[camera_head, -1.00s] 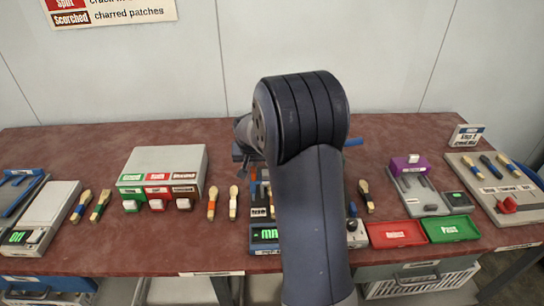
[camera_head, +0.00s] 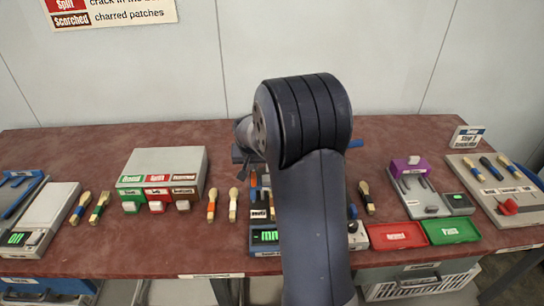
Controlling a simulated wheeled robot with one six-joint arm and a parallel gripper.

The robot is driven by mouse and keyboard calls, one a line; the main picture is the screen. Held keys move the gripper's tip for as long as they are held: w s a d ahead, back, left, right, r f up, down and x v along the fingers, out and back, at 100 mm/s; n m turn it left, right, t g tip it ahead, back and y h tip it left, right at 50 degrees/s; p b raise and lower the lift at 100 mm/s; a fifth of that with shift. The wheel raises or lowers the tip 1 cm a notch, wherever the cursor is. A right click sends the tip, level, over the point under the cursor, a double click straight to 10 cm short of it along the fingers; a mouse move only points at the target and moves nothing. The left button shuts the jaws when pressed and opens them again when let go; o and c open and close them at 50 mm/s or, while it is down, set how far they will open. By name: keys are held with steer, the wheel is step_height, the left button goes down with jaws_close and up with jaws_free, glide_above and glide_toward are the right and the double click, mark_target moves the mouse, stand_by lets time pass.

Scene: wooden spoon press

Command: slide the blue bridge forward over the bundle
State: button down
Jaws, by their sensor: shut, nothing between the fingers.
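The press (camera_head: 263,236) stands at the middle of the bench, with a blue front and a lit green display. My own arm covers much of it. A short blue bar end (camera_head: 354,143) shows just right of my arm; I cannot tell if it is part of the blue bridge. The rest of the bridge is hidden. Small orange and dark parts show in the press beside my arm, but I cannot make out the bundle. My gripper (camera_head: 246,158) is partly seen left of my arm, over the back of the press. It is shut and empty; its fingertips are mostly hidden.
A grey box (camera_head: 165,160) with coloured labels stands left. Red (camera_head: 397,236) and green (camera_head: 452,231) trays sit at the front right. A purple-topped device (camera_head: 411,168) stands behind them. The bench's back strip is clear.

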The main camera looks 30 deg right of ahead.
step_height(320, 180, up, 7)
steer(key=p, duration=0.4)
steer(key=shift+f, duration=0.2)
stand_by(0.3)
step_height(320, 180, down, 7)
steer(key=b, duration=0.4)
steer(key=shift+b, duration=0.3)
steer(key=shift+s+a+r, duration=0.1)
steer(key=shift+s+a, duration=0.05)
steer(key=shift+s, duration=0.2)
